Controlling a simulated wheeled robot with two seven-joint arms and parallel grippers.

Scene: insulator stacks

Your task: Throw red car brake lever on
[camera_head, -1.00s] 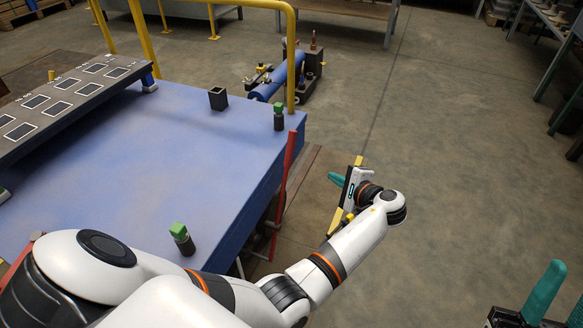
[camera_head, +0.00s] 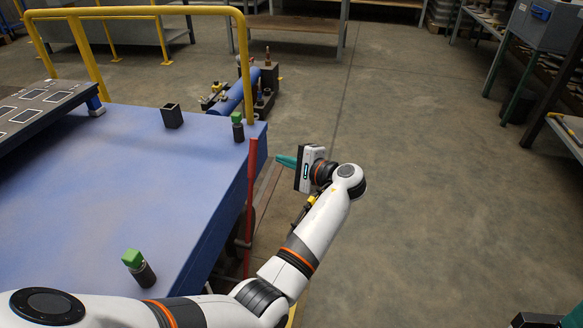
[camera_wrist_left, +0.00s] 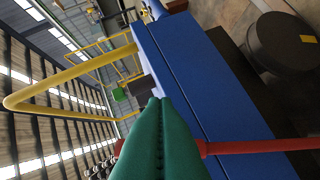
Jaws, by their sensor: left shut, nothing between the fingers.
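The red brake lever (camera_head: 251,190) stands upright beside the right side of the blue car (camera_head: 95,200) in the head view. My left gripper (camera_head: 284,161) is just right of the lever's upper part, its teal fingers shut and pointing at it. A small gap shows between them in the head view. In the left wrist view the shut fingers (camera_wrist_left: 158,125) cover part of the red lever (camera_wrist_left: 255,146), which runs off to the right; contact cannot be told. My right gripper (camera_head: 572,316) barely shows at the bottom right corner; its jaws cannot be read.
A yellow rail (camera_head: 158,11) rises at the car's far end. Green-topped dark posts (camera_head: 237,127) and (camera_head: 140,268) and a black square holder (camera_head: 172,116) stand on the deck. A blue cylinder assembly (camera_head: 235,95) lies beyond. Open floor is to the right.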

